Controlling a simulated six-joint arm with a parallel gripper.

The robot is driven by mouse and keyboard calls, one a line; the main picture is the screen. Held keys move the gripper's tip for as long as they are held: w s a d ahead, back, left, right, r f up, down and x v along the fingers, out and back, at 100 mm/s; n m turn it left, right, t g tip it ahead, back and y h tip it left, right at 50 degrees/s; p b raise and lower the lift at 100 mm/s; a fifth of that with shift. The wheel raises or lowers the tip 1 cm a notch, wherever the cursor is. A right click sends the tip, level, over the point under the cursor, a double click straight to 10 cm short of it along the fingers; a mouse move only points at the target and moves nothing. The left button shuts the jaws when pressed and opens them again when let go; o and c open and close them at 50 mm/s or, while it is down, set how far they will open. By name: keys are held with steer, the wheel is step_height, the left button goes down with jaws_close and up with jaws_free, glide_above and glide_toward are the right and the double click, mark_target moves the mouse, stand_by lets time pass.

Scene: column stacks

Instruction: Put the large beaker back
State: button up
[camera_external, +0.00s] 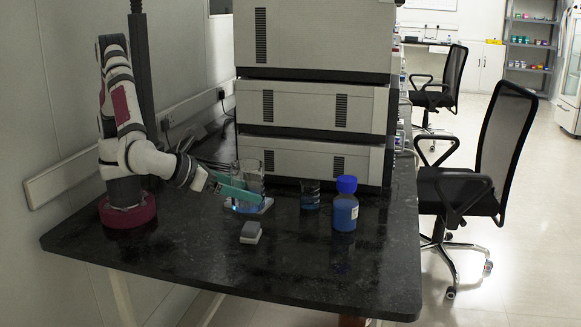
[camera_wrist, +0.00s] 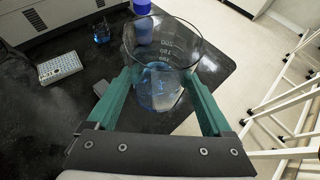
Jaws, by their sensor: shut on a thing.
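The large beaker (camera_external: 250,172) is clear glass with some blue liquid at its bottom. In the wrist view the large beaker (camera_wrist: 165,50) shows its printed scale and sits between my green fingers. My gripper (camera_external: 234,188) is shut on its sides; it also shows in the wrist view (camera_wrist: 160,77). The beaker looks upright in the external view, left of the small beaker and the bottle. My fingers hide part of its lower side in that view. I cannot tell whether its base touches the bench.
A blue-capped bottle (camera_external: 345,206) and a small beaker (camera_external: 310,194) with blue liquid stand to the right. A white well rack (camera_wrist: 60,67) and a grey block (camera_external: 251,232) lie nearby. Stacked instruments (camera_external: 315,105) stand behind. The black bench (camera_external: 300,275) is clear in front.

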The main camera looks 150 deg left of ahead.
step_height(320, 180, down, 7)
steer(key=x, duration=1.3)
steer(key=shift+s, duration=0.35)
steer(key=shift+a+f, duration=0.15)
steer(key=shift+f, duration=1.95)
